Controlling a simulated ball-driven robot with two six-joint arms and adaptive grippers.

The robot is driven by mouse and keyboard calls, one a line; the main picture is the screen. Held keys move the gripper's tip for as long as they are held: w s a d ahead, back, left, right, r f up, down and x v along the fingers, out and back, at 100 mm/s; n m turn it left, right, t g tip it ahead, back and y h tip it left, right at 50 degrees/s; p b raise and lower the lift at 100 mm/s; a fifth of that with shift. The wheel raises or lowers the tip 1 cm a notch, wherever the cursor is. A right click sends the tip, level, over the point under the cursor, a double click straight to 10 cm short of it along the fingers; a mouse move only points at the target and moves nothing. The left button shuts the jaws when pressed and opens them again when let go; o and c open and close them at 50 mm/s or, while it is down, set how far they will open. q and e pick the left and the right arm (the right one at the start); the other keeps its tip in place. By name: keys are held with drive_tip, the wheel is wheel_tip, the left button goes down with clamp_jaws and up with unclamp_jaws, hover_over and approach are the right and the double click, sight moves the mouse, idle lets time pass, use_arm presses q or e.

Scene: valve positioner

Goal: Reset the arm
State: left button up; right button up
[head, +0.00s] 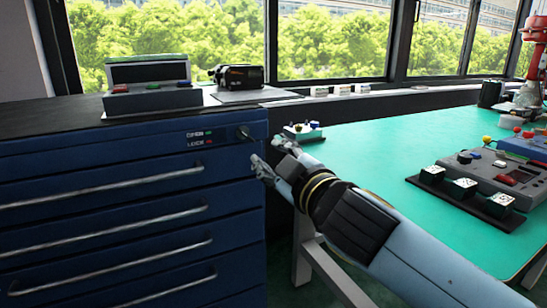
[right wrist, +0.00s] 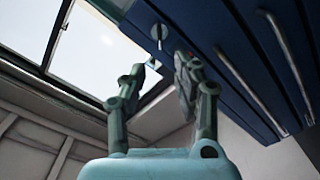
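My right arm comes in from the lower right in the head view. Its gripper (head: 267,154) is open and empty, in front of the right edge of the blue drawer cabinet (head: 130,160). In the right wrist view the two fingers of the right gripper (right wrist: 160,72) stand apart with nothing between them. My left gripper is not in view.
A green-topped table (head: 370,150) stands right of the cabinet, partly behind my right arm. A small button box (head: 302,131) sits near its left corner, and a grey control panel (head: 490,180) on its right. A console (head: 150,95) and a black device (head: 238,77) are on the cabinet top.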

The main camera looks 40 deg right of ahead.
idle(0.4)
wheel_tip(320, 180, down, 23)
drive_tip(key=s+d+m+g, duration=0.1)
drive_tip(key=s+g, duration=0.2)
drive_tip(key=g, duration=0.2)
drive_tip(key=s+f+m+g+y, duration=0.1)
drive_tip(key=s+f+g, duration=0.1)
drive_tip(key=s+f, duration=0.5)
drive_tip(key=s+f+g+y, duration=0.1)
drive_tip(key=s+f+g, duration=0.25)
drive_tip(key=f, duration=0.75)
drive_tip(key=s+a+f+m+g, duration=0.1)
drive_tip(key=s+f, duration=0.4)
drive_tip(key=s, duration=0.6)
drive_tip(key=s+a+f+m+g+y, duration=0.1)
drive_tip(key=s+f+g, duration=0.2)
drive_tip(key=s+f, duration=0.3)
drive_tip(key=s+a+f+m+g, duration=0.1)
drive_tip(key=s+f, duration=0.4)
drive_tip(key=s, duration=1.1)
drive_tip(key=shift+f+m+g+p, duration=0.3)
drive_tip(key=shift+f+g+p, duration=0.1)
drive_tip(key=shift+g, duration=0.35)
drive_tip(key=shift+s+a, duration=0.1)
